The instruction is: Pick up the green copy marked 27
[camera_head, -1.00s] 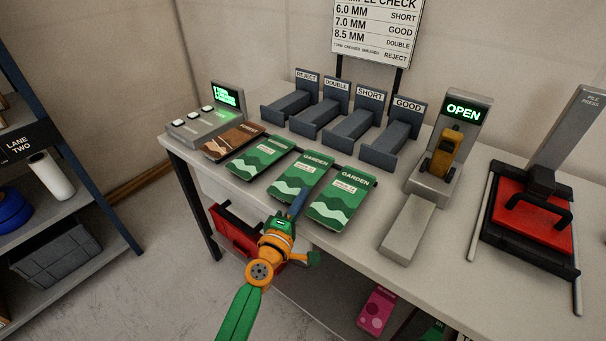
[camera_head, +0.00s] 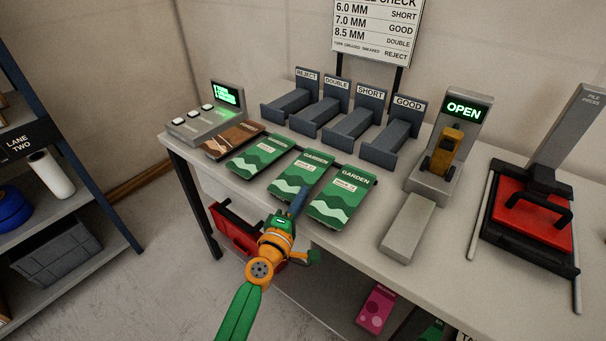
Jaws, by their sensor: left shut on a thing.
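Three green GARDEN copies lie in a row along the table's front edge: a left one (camera_head: 262,156), a middle one (camera_head: 301,178) and a right one (camera_head: 342,198). Their small white labels are too small to read, so I cannot tell which is marked 27. My left gripper (camera_head: 297,203) is at the front edge of the middle copy, close to the right copy's left side. Its jaws are shut on what looks like the middle copy's front edge; the fingertips are partly hidden. That copy still looks flat with the others. My right gripper is not in view.
A brown copy (camera_head: 233,140) and a grey console (camera_head: 203,127) are to the left. Blue-grey sorting holders (camera_head: 346,132) stand behind. A gauge reading OPEN (camera_head: 443,160) and a red press (camera_head: 535,222) are to the right. A red bin (camera_head: 232,232) is below the table.

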